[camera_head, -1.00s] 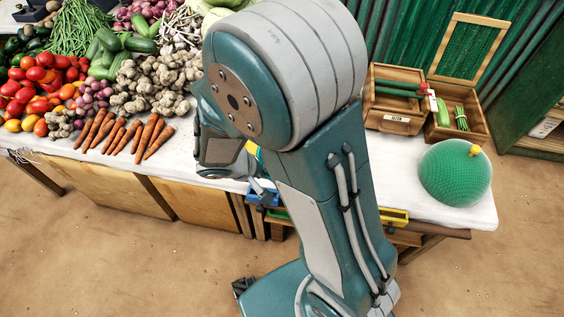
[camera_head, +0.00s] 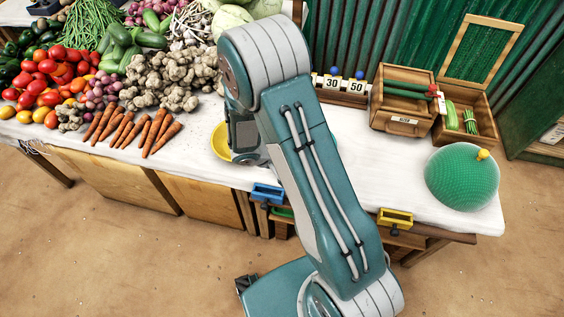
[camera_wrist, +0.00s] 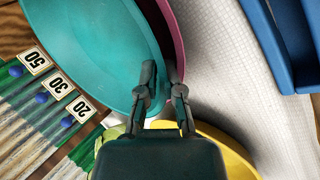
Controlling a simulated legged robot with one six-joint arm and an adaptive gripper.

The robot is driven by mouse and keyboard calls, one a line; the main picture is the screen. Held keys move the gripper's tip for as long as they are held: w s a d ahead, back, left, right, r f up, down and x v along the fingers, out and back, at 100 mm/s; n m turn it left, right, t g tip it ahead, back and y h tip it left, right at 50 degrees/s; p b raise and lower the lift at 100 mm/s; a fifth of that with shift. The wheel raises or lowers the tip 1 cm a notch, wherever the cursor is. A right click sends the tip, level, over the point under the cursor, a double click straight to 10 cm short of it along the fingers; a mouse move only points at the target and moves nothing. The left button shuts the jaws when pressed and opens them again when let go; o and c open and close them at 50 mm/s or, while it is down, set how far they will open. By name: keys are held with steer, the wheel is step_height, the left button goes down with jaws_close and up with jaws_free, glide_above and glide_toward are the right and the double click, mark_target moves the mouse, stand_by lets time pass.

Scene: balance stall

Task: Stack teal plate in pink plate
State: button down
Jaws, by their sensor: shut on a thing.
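In the wrist view the teal plate (camera_wrist: 90,50) fills the upper left, its rim reaching my gripper (camera_wrist: 164,95). My gripper is shut on the teal plate at this rim. The pink plate (camera_wrist: 173,30) shows only as a curved strip of rim along the teal plate's right side. The teal plate overlaps it; I cannot tell whether the two touch. In the head view my arm hides both plates and my fingertips.
A yellow plate (camera_head: 219,141) lies left of my arm, close under my gripper in the wrist view (camera_wrist: 222,150). Number tags with blue balls (camera_head: 346,84) stand behind. Wooden boxes (camera_head: 402,98) and a green dome (camera_head: 461,178) are right. Vegetables crowd the left.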

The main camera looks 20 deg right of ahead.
steer(key=shift+s+a+f, duration=0.15)
steer(key=shift+f, duration=0.25)
steer(key=c, duration=0.8)
jaws_free()
steer(key=shift+r, duration=0.1)
